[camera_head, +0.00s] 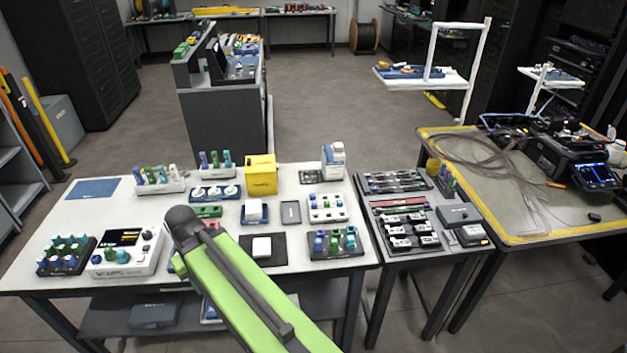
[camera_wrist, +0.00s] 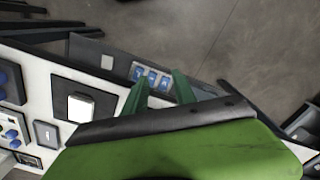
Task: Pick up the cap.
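No single item is plainly the cap, so I cannot tell which one it is. Several small blue and green capped pieces stand in a dark rack (camera_head: 333,256) at the front right of the white table (camera_head: 215,283), and more in a rack (camera_head: 40,270) at the left. My gripper (camera_wrist: 160,90) shows in the wrist view with two green fingers spread apart and nothing between them. Beyond the fingertips, a grey tray with blue-topped pieces (camera_wrist: 152,76) lies below the table edge. In the head view my green arm hides part of the table front, and the fingers do not show.
A white block on a dark mat (camera_head: 277,259) lies near the front edge, left of my fingers in the wrist view (camera_wrist: 78,107). A yellow box (camera_head: 261,176) and a white bottle (camera_head: 333,162) stand at the back. A lower shelf (camera_head: 110,318) runs under the table.

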